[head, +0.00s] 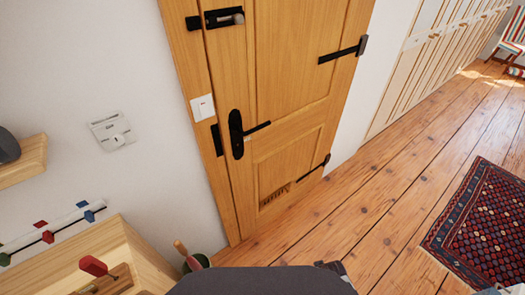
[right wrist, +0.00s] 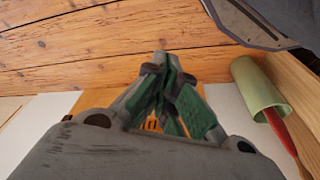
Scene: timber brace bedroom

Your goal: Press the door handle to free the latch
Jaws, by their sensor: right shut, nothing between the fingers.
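The wooden door (head: 290,95) is shut in its frame in the head view. Its black handle (head: 257,127) sticks out to the right from a tall dark backplate (head: 237,135) and looks close to level. My right gripper (right wrist: 165,85) shows in the right wrist view with its green-padded fingers together and nothing between them. It is over the plank floor, apart from the handle, which is not in that view. My left gripper is in neither view.
A black bolt (head: 224,17) sits high on the door. A wooden cabinet (head: 130,245) stands at the lower left. A green pot (right wrist: 262,88) holding a red-handled thing is right of my gripper. A patterned rug (head: 480,220) lies right; the floor before the door is clear.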

